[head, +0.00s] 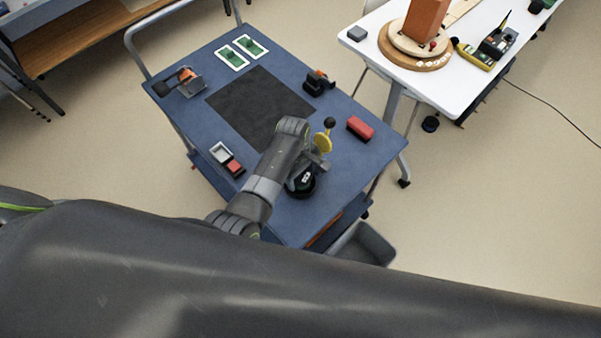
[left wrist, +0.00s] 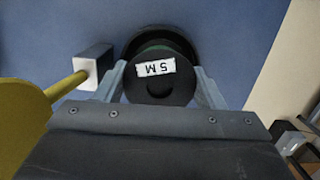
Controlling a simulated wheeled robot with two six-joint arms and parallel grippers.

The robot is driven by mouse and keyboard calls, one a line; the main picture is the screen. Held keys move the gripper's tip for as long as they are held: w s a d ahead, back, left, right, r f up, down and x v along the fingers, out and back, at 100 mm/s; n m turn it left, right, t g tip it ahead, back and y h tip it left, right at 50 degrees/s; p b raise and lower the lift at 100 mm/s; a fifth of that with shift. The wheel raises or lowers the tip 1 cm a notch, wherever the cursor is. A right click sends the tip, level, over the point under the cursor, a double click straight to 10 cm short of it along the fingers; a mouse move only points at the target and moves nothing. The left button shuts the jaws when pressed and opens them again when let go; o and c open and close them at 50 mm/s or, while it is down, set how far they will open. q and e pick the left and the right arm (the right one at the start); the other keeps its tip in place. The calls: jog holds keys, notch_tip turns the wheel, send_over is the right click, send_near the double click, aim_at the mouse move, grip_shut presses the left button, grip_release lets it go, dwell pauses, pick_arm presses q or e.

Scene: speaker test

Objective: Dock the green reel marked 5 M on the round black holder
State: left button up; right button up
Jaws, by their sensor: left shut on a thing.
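The reel marked 5 M (left wrist: 153,85) sits between the fingers of my left gripper (left wrist: 162,90) in the left wrist view. Its dark face carries a white label, and a little green shows behind it. The round black holder (left wrist: 160,32) shows as a dark rim behind the reel. In the head view the black round shape with a white mark (head: 303,178) is at the cart's near right part, beside my left gripper (head: 309,172). I cannot tell whether the reel touches or is seated on the holder. My right gripper is not in view.
A yellow disc (head: 322,142) on a rod stands close to my gripper. A white table (head: 455,85) stands at right.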

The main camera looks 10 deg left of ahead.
pick_arm(q)
jog(key=shift+p, duration=0.35)
dwell(0.7)
jog(key=shift+f+b, duration=0.45)
jog(key=shift+f, duration=0.15)
dwell(0.4)
jog(key=o, duration=0.8)
jog(key=shift+c, duration=0.2)
jog(key=r+p, duration=0.6)
jog(key=shift+w+a, duration=0.15)
jog(key=shift+a, duration=0.15)
jog(key=shift+w+a+r+p, duration=0.1)
jog(key=shift+a+r+p, duration=0.05)
jog(key=shift+r+p, duration=1)
jog(key=shift+r+b, duration=0.3)
jog(key=shift+a+r, duration=0.1)
jog(key=shift+r, duration=0.9)
